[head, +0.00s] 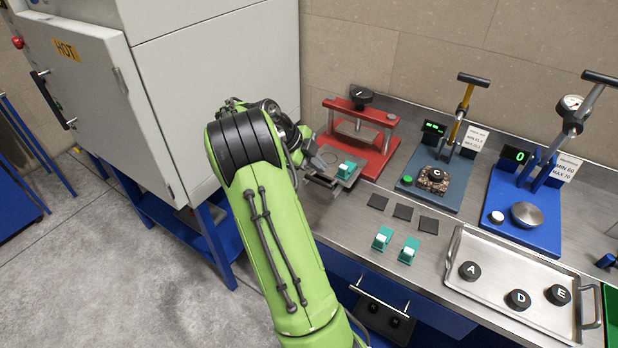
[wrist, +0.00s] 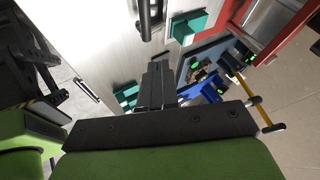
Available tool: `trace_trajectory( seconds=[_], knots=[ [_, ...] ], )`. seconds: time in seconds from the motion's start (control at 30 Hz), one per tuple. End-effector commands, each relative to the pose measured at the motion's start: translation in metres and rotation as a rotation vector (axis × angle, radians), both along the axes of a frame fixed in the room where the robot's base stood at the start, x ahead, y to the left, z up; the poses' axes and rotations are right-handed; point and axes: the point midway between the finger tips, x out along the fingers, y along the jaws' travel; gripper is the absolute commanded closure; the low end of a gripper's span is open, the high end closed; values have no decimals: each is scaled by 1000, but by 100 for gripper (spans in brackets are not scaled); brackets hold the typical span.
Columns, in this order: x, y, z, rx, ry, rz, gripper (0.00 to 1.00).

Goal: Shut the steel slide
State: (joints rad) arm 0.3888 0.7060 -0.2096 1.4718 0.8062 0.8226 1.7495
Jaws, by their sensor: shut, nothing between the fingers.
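The steel slide (head: 333,177) juts out from the front of the red press (head: 372,162) and carries a teal block with a pale top (head: 345,169). My gripper (head: 310,163) is at the slide's left front side in the head view, partly hidden by my green arm; I cannot tell whether it touches. In the wrist view my gripper (wrist: 156,82) is shut and empty, its dark fingers pointing toward a pale grey surface. A teal block (wrist: 188,26) and a dark bar are just past the fingertips, with the red press (wrist: 279,22) at the upper right.
A hot cabinet (head: 70,90) stands left of the bench. Two gauge stands, blue-grey (head: 408,190) and blue (head: 553,235), are right of the press. Black squares (head: 403,212) and teal blocks (head: 381,238) lie in front. A tray (head: 470,241) holds lettered knobs at the right.

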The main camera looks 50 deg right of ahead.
Motion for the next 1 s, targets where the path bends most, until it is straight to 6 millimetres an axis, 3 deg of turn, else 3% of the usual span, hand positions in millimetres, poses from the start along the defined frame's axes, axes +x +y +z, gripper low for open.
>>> trace_trajectory(
  seconds=[0.3,0.5,1.0],
  knots=[
    [-22,-30,-51,6,4,2,100],
    [-30,-44,-72,5,2,4,100],
    [-31,-51,-77,5,1,6,100]
  ],
)
